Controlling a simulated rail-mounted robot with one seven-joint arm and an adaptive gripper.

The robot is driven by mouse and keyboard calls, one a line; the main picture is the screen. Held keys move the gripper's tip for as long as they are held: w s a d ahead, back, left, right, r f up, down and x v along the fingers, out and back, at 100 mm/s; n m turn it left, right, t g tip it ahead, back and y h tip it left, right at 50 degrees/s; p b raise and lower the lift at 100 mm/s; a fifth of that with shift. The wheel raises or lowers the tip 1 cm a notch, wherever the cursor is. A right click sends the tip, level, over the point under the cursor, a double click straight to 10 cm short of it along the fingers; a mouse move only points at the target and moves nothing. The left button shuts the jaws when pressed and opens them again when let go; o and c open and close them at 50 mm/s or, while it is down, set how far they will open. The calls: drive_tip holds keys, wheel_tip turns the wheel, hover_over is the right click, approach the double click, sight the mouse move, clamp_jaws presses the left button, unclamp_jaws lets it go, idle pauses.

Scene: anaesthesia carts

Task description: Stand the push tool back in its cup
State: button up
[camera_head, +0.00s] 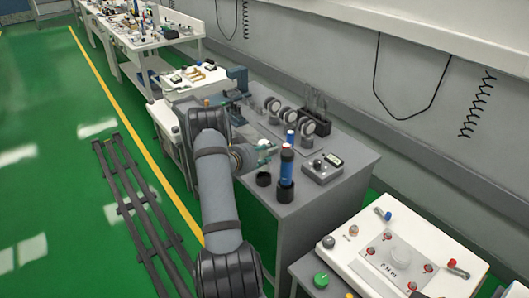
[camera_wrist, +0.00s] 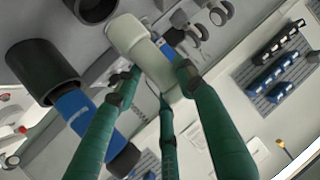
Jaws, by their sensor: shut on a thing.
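My gripper (camera_head: 264,152) is above the grey cabinet top in the head view. In the wrist view its green fingers (camera_wrist: 152,82) are closed on a pale, thick-headed piece, which looks like the push tool (camera_wrist: 135,38). The tool lies across the fingertips, tilted in that picture; its far end is hidden. A short black cup (camera_head: 263,179) stands on the cabinet, below and apart from the gripper. It looks empty, though its inside is too dark to be sure. A black round cup also shows at the top of the wrist view (camera_wrist: 92,8).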

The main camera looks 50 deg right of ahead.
sight(264, 166)
drive_tip(key=shift+a+b, duration=0.2)
drive_tip(key=shift+b, duration=0.2)
wheel_tip(264, 166, down, 6)
drive_tip(key=b, duration=0.6)
drive_tip(key=shift+f+b, duration=0.25)
drive_tip(key=shift+b, duration=0.15)
idle(0.8)
drive_tip(key=o, duration=1.4)
drive_tip(key=shift+o, duration=0.4)
drive_tip(key=o, duration=0.7)
drive_tip(key=shift+o, duration=0.2)
drive_tip(key=v, duration=1.2)
